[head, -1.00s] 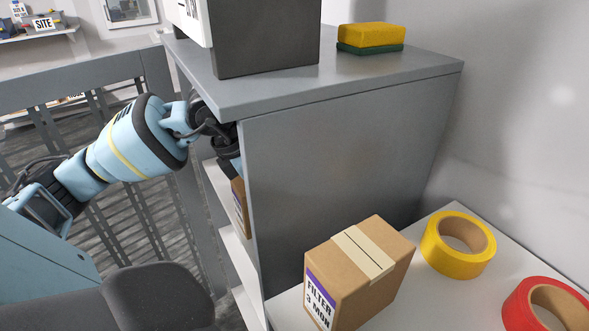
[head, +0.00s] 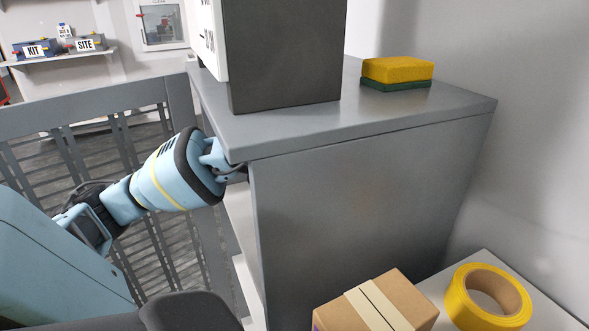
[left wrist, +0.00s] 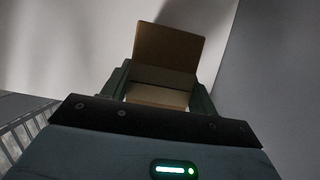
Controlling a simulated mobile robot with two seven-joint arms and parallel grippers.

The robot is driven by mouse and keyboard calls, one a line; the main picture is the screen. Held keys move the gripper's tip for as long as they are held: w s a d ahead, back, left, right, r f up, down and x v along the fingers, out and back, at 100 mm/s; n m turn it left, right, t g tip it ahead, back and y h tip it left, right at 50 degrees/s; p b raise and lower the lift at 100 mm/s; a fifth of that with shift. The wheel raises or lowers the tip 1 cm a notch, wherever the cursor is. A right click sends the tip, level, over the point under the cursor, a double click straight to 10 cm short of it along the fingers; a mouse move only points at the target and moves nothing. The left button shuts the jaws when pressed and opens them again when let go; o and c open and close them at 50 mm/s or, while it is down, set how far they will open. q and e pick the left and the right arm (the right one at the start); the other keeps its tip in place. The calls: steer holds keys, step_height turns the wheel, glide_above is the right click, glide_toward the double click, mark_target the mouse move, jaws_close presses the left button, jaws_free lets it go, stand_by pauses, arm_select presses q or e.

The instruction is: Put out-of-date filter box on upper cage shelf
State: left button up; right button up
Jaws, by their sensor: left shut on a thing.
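My left gripper (left wrist: 160,94) shows in the left wrist view, its two fingers shut on a brown cardboard box (left wrist: 168,48) with a pale band across it. A pale surface lies beyond the box, and I cannot tell whether the box touches it. In the head view my left arm reaches behind the front edge of a grey cabinet (head: 370,200). The gripper and held box are hidden there. The held box's label is not visible. White shelf edges (head: 243,262) show along the cabinet's open left side. My right gripper is not in view.
A dark grey block (head: 285,55) and a yellow-green sponge (head: 398,72) sit on the cabinet top. A slatted grey barrier (head: 90,125) stands left.

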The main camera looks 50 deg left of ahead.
arm_select(q)
steer(key=o, duration=1.1)
steer(key=shift+f, duration=0.1)
steer(key=o, duration=0.3)
steer(key=shift+s+a, duration=0.1)
